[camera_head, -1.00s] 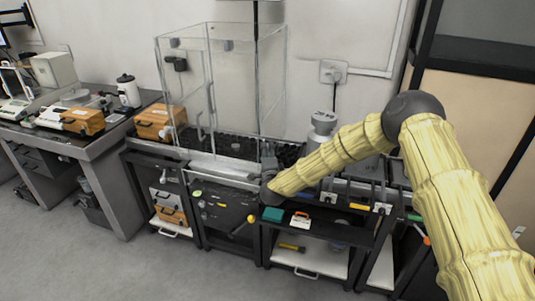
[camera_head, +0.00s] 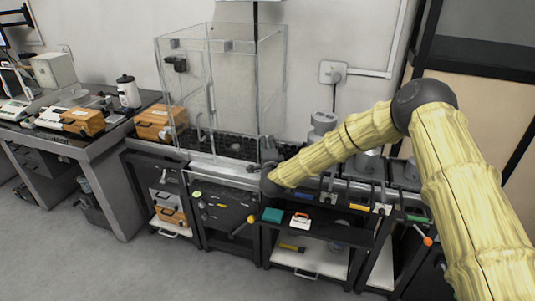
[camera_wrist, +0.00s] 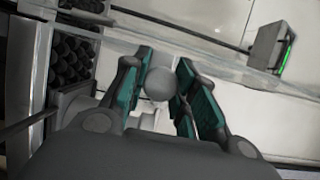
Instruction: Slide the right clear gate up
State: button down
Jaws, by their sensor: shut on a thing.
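The clear-walled enclosure (camera_head: 158,75) stands on the long bench in the head view. Its transparent panels are hard to tell apart, so I cannot trace the right gate's edges exactly. My gripper (camera_head: 268,143) is at the enclosure's front right lower corner. In the wrist view my gripper (camera_wrist: 162,68) has its teal-padded fingers on both sides of a round grey knob (camera_wrist: 160,84) and is shut on it. A clear panel edge (camera_wrist: 190,46) runs slantwise just beyond the fingers. The knob's mount is partly hidden.
An orange case (camera_head: 152,122) stands left of the enclosure. A grey canister (camera_head: 322,128) stands to its right. A wall socket (camera_head: 332,72) is behind. Floor in front is clear.

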notch_tip(320, 180, up, 22)
jog(key=shift+f+p, duration=0.2)
jog(key=shift+p, duration=0.25)
jog(key=c, duration=1.1)
grip_release()
jog(key=shift+r, duration=0.1)
jog(key=shift+s, duration=0.1)
jog(key=s, duration=1.1)
jog(key=shift+s+d, duration=0.35)
jog(key=shift+d, duration=0.1)
jog(key=shift+f, duration=0.2)
